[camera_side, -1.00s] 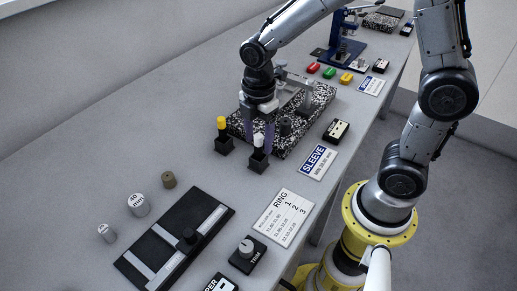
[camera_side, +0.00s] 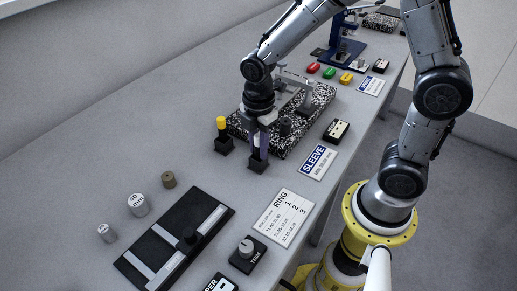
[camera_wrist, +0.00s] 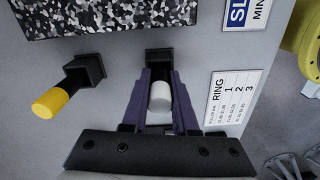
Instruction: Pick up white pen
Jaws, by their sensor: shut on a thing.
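The white pen (camera_wrist: 160,97) stands in a small black holder (camera_wrist: 159,62), its white end between my gripper's fingers in the wrist view. My gripper (camera_side: 258,151) is shut on the pen and its purple fingers reach down to the holder (camera_side: 258,164) in the side view. The fingers hide most of the pen there. In the wrist view my gripper (camera_wrist: 160,88) has one finger on each side of the white end. The pen appears still seated in its holder.
A yellow-capped pen (camera_side: 221,124) stands in its own black holder (camera_side: 224,146) just left of my gripper. A speckled black-and-white plate (camera_side: 300,125) lies close behind. The sleeve card (camera_side: 318,162) and ring card (camera_side: 284,217) lie to the right and front.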

